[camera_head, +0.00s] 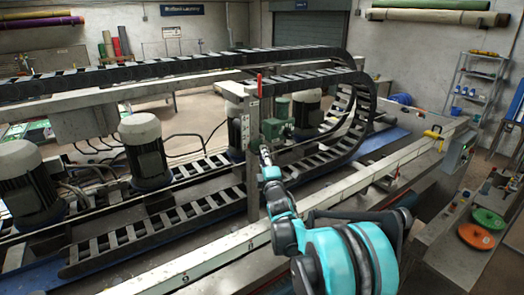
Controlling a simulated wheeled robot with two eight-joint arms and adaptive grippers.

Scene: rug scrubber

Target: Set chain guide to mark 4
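A grey upright post (250,150) stands in the middle of the machine, beside the looping black cable chain (350,100). The post carries a light strip with small markings (245,132), too small to read. A red handle or pointer (259,84) stands at the post's top. A green block (275,129) sits at the post's right side; I cannot tell which part is the chain guide. My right gripper (265,153) reaches up to the post just below the green block. Whether it touches anything or is shut cannot be made out. My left gripper is not in view.
A long numbered rail (205,265) runs along the machine's front. Grey motors (145,150) stand at left. A yellow-handled clamp (433,134) sits on the right end. Orange and green discs (476,236) lie on a bench at right.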

